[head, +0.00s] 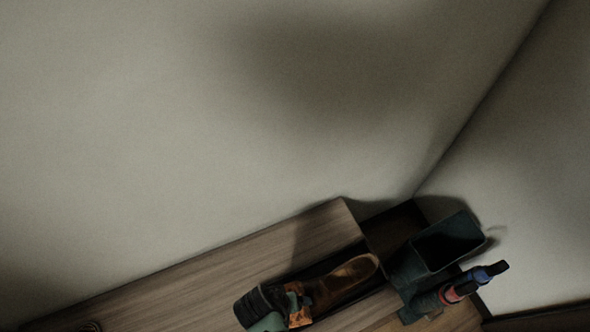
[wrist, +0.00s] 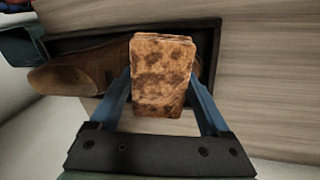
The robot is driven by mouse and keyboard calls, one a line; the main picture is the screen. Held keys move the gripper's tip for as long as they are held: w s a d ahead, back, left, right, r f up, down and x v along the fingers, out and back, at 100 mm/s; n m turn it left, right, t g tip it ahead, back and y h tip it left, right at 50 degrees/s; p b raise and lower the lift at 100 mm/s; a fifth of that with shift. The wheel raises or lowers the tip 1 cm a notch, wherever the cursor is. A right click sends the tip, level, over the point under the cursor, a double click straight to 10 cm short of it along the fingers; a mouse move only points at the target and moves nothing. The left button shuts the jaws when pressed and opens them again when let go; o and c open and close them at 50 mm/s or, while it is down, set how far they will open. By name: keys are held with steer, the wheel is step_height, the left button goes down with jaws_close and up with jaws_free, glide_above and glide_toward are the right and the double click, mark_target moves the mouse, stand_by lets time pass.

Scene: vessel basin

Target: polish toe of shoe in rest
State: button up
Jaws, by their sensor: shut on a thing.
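A brown shoe (head: 345,281) lies in a dark shallow rest (head: 388,277) on the wooden bench top. In the wrist view the shoe (wrist: 75,72) shows left of my gripper, one rounded end at the left, inside the rest's black rim (wrist: 120,34). My gripper (head: 292,303) is shut on a mottled orange-brown polishing pad (wrist: 161,72), held between its two blue fingers. The pad appears over the shoe's right part in the wrist view and hides it there. I cannot tell whether the pad touches the shoe.
A dark open bin (head: 412,262) stands right of the rest, near the wall corner. Bottles with red (head: 455,293) and blue (head: 484,273) parts lie or stand beside it. The bench top (head: 250,255) left of the rest is clear. Pale walls rise behind it.

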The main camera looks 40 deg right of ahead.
steer(key=shift+w+d+b, duration=0.15)
steer(key=shift+w+d, duration=0.1)
steer(key=shift+w, duration=0.75)
steer(key=shift+w+d+b, duration=0.15)
steer(key=shift+w+d, duration=0.1)
steer(key=shift+w, duration=0.75)
steer(key=shift+r, duration=0.1)
steer(key=shift+r, duration=0.1)
steer(key=p+v, duration=0.6)
steer(key=p+v, duration=0.2)
steer(key=p, duration=0.1)
steer(key=shift+a+r, duration=0.2)
steer(key=shift+r, duration=0.15)
stand_by(0.5)
steer(key=shift+b+x, duration=2.2)
steer(key=shift+x, duration=1.2)
